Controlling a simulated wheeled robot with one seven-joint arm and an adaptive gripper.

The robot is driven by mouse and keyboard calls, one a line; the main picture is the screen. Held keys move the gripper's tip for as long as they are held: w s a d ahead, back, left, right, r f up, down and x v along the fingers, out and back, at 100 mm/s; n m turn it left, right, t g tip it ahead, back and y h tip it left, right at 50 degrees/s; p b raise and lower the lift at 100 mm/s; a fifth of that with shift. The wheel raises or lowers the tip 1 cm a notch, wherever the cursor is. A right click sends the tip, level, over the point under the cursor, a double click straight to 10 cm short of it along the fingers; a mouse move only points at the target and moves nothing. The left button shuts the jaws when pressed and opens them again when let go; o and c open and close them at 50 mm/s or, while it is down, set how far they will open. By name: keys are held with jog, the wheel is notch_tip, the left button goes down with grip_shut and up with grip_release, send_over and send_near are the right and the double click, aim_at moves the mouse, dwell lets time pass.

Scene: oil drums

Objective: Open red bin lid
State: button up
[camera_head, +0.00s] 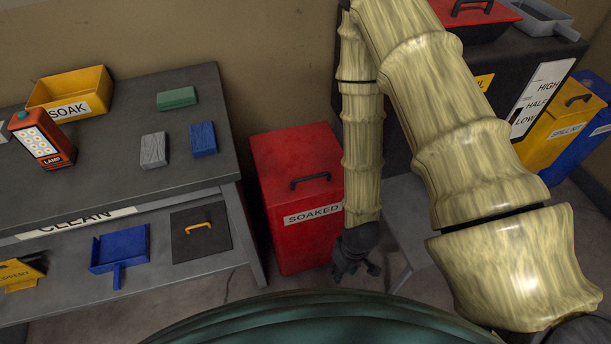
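The red bin (304,238) labelled SOAKED stands on the floor between the table and a dark cabinet. Its red lid (285,155) is shut and has a dark bar handle (309,180) near the front edge. My gripper (357,271) points downward in front of the bin's right side, lower than the lid and to the right of the handle. It appears empty. The fingers look spread apart, but they are small and dark. My arm covers the bin's right edge.
A dark cabinet (508,62) stands right, beside yellow (560,125) and blue bins (596,142).

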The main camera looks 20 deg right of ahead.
jog(key=w+a+r+n+b, duration=0.2)
jog(key=w+r+n+b, duration=0.15)
jog(key=w, duration=0.55)
jog(key=n+t+h+b, duration=0.1)
jog(key=n+t+b, duration=0.1)
jog(key=n+b, duration=0.75)
send_near(311, 176)
jog(key=f, duration=0.2)
jog(key=w+f+n+p, duration=0.1)
jog(key=f, duration=0.2)
jog(key=f+n, duration=0.1)
jog(key=f, duration=0.2)
jog(key=shift+w+p, duration=0.35)
grip_shut()
